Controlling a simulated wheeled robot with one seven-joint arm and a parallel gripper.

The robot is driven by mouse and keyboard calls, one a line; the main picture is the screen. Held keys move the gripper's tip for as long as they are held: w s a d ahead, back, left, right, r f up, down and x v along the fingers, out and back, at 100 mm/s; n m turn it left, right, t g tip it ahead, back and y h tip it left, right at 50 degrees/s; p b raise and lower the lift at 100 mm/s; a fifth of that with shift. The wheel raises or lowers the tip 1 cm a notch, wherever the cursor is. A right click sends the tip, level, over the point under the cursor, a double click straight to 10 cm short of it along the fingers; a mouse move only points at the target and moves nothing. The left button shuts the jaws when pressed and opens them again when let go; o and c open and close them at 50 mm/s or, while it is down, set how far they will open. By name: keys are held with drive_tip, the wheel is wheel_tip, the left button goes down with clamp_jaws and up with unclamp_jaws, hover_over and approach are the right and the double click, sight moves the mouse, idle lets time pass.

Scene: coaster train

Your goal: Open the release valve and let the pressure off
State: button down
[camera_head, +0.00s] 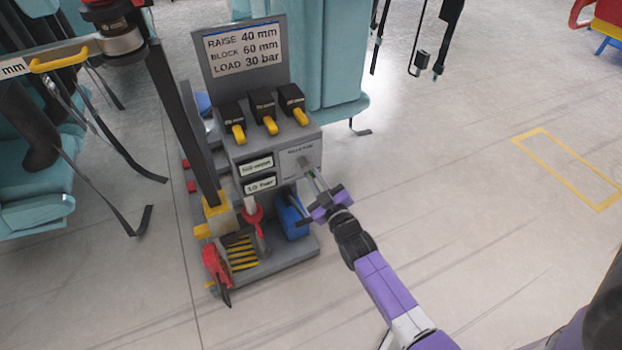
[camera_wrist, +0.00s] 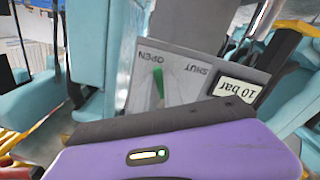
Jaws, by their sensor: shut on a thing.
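The release valve lever (camera_head: 313,178) stands out from the grey front panel of the press-like unit. In the wrist view its green part (camera_wrist: 158,82) shows between the OPEN and SHUT marks, nearer OPEN. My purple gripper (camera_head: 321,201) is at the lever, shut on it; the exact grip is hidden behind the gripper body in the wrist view. A display on the panel (camera_wrist: 236,88) reads 10 bar.
A sign (camera_head: 243,48) reads raise 40 mm, block 60 mm, load 30 bar. Below it are several black switches with yellow levers (camera_head: 269,125). Teal seats (camera_head: 40,185) stand left; open floor lies right.

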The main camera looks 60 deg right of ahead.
drive_tip(key=shift+s+d+r+n, duration=0.15)
drive_tip(key=shift+d+n, duration=0.05)
drive_tip(key=shift+n, duration=0.6)
drive_tip(key=shift+s+d+r+n, duration=0.1)
drive_tip(key=shift+d+r+n, duration=0.05)
drive_tip(key=shift+n, duration=0.65)
drive_tip(key=c, duration=1.5)
unclamp_jaws()
drive_tip(key=shift+o, duration=0.2)
drive_tip(key=v, duration=0.7)
drive_tip(key=shift+s+a, duration=0.2)
drive_tip(key=shift+s, duration=0.15)
